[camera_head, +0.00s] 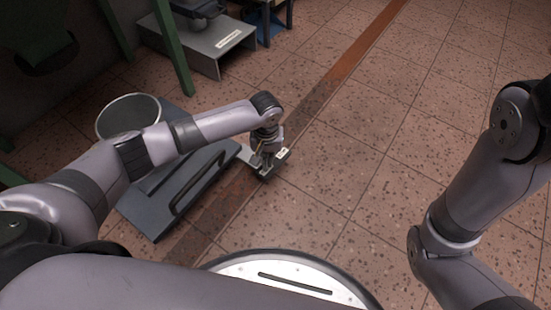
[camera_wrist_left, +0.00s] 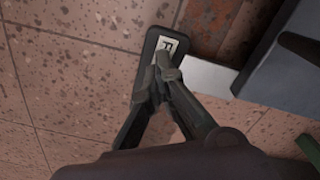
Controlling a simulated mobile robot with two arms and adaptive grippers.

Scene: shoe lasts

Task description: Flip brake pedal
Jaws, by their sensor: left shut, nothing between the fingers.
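The brake pedal (camera_head: 267,176) is a small dark bar just off the right side of a dark grey cart (camera_head: 160,223), low over the floor. In the left wrist view the pedal (camera_wrist_left: 128,127) has a pale label (camera_wrist_left: 167,47) with a black letter near its far end. A white plate (camera_wrist_left: 208,78) lies between pedal and cart. My left gripper (camera_head: 262,161) points down at the pedal. In the wrist view its fingertips (camera_wrist_left: 162,68) are together, over the pedal by the label; I cannot tell whether they touch it. The gripper hides part of the pedal. My right gripper is outside the frame.
The cart carries a round metal bin (camera_head: 128,112) and has a raised dark handle bar (camera_head: 204,178). A grey bench-like unit (camera_head: 200,45) and green posts (camera_head: 172,48) stand at the back left. The tiled floor (camera_head: 390,130) to the right is clear.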

